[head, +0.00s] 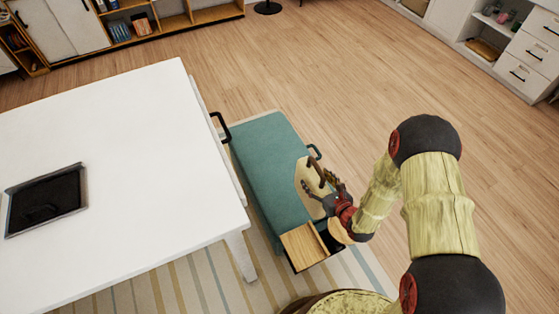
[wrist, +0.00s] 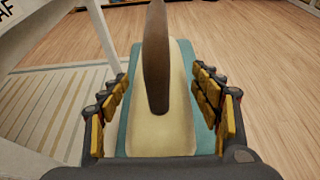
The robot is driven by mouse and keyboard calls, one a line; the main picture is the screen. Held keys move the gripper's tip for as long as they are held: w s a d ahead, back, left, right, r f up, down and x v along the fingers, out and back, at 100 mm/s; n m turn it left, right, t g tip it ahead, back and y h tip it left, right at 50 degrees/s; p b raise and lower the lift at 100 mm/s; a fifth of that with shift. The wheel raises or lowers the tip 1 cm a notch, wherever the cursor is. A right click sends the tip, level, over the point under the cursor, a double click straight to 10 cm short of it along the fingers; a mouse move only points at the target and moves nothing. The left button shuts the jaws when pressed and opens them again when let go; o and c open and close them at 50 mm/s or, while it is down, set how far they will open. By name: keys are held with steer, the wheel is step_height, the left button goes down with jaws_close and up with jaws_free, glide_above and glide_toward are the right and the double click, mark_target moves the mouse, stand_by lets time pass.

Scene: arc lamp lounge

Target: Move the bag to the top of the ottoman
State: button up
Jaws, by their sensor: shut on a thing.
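The bag (head: 306,181) is cream with a brown handle. It shows over the right side of the teal ottoman (head: 262,150) in the head view, partly hidden by my gripper (head: 325,188). My gripper is shut on the bag, with its fingers on either side. In the wrist view the bag (wrist: 160,133) fills the middle, its brown handle standing up between the fingers, with teal ottoman surface around it. I cannot tell whether the bag rests on the ottoman or hangs just above it.
A white table (head: 110,150) with a dark tablet (head: 46,200) stands close at the ottoman's left. A wooden panel (head: 303,246) is at the ottoman's near end. A striped rug (head: 190,285) lies below. The wooden floor (head: 330,70) beyond is clear. White drawers (head: 525,60) stand far right.

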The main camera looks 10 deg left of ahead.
steer(key=s+a+f+p, duration=0.1)
steer(key=s+a+p, duration=0.1)
steer(key=s+a, duration=0.35)
steer(key=shift+n, duration=0.3)
steer(key=w+f+b, duration=0.2)
steer(key=w+f, duration=0.1)
steer(key=w, duration=0.2)
steer(key=w+f+b, duration=0.1)
steer(key=w+f, duration=0.2)
steer(key=w, duration=0.2)
steer(key=w+f+b, duration=0.2)
steer(key=w+f, duration=0.2)
steer(key=w, duration=0.1)
steer(key=shift+w+d+b, duration=0.1)
steer(key=shift+b, duration=0.25)
steer(key=shift+w+f+b, duration=0.2)
steer(key=shift+f+b, duration=0.7)
steer(key=shift+f, duration=1)
steer(key=o, duration=2.1)
